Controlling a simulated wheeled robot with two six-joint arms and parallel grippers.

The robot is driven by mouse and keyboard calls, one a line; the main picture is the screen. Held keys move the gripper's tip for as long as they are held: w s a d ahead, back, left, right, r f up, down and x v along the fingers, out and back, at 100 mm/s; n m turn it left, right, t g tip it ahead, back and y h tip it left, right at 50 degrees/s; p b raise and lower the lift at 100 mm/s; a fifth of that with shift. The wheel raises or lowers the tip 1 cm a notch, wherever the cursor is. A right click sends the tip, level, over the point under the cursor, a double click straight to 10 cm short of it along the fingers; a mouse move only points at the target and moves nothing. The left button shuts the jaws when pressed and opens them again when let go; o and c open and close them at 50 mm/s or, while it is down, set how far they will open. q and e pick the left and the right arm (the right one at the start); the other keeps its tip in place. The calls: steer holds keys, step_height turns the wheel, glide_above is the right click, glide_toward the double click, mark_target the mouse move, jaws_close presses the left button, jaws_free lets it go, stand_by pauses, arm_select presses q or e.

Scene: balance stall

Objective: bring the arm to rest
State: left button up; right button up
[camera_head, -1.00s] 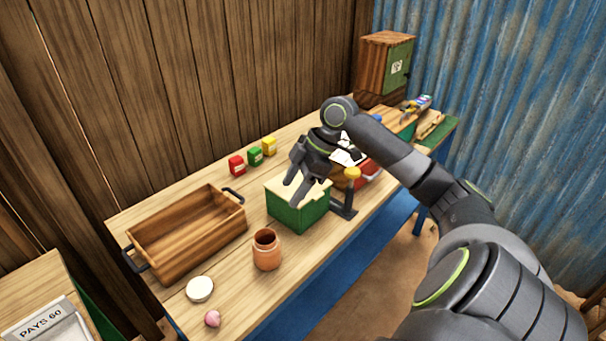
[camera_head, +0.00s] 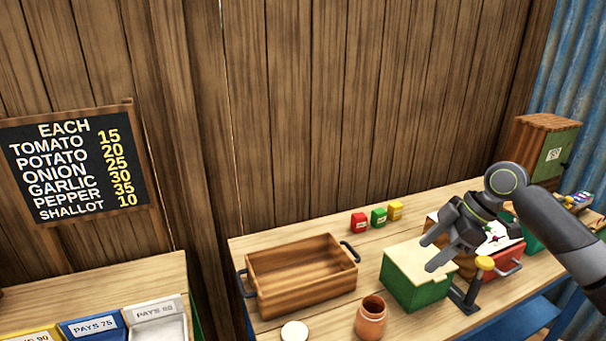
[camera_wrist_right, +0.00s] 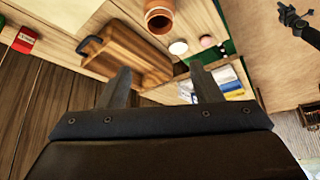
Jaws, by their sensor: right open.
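My right gripper (camera_head: 436,250) is open and empty. In the head view it hangs over the table near the green box with a pale wooden lid (camera_head: 408,287). In the right wrist view its two fingers (camera_wrist_right: 160,90) stand apart with nothing between them. My right arm comes in from the right edge of the head view. My left gripper is not in the head view; a dark gripper-like shape shows at the top right of the right wrist view, but I cannot tell its state.
The wooden tray (camera_head: 255,292), clay jar (camera_head: 370,318) and white disc (camera_head: 294,332) stand on the table. Red (camera_head: 359,222), green (camera_head: 378,217) and yellow (camera_head: 395,210) blocks sit behind. A yellow-topped lever (camera_head: 484,263) is close to the gripper. A price board (camera_head: 80,165) hangs left.

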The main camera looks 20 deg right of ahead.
steer(key=s+a+f+m+h, duration=0.1)
steer(key=s+a+f, duration=0.2)
steer(key=f, duration=0.4)
steer(key=s+a+f+m+h, duration=0.1)
steer(key=s+a+f+m, duration=0.2)
steer(key=f, duration=0.4)
steer(key=s+a+f, duration=0.2)
steer(key=s+f, duration=0.2)
steer(key=f, duration=0.4)
steer(key=s+a+f+m+h, duration=0.25)
steer(key=s+m+h, duration=0.25)
steer(key=s+m, duration=0.7)
steer(key=s+f+n, duration=0.2)
steer(key=f, duration=1)
steer(key=s+f+n, duration=0.1)
steer(key=s+f, duration=0.1)
steer(key=f, duration=1.1)
steer(key=s+f+g, duration=0.1)
steer(key=s+f, duration=1.3)
steer(key=f, duration=0.1)
steer(key=shift+s+a+g+y, duration=0.2)
steer(key=shift+a+g+y, duration=0.05)
steer(key=shift+g+y, duration=0.15)
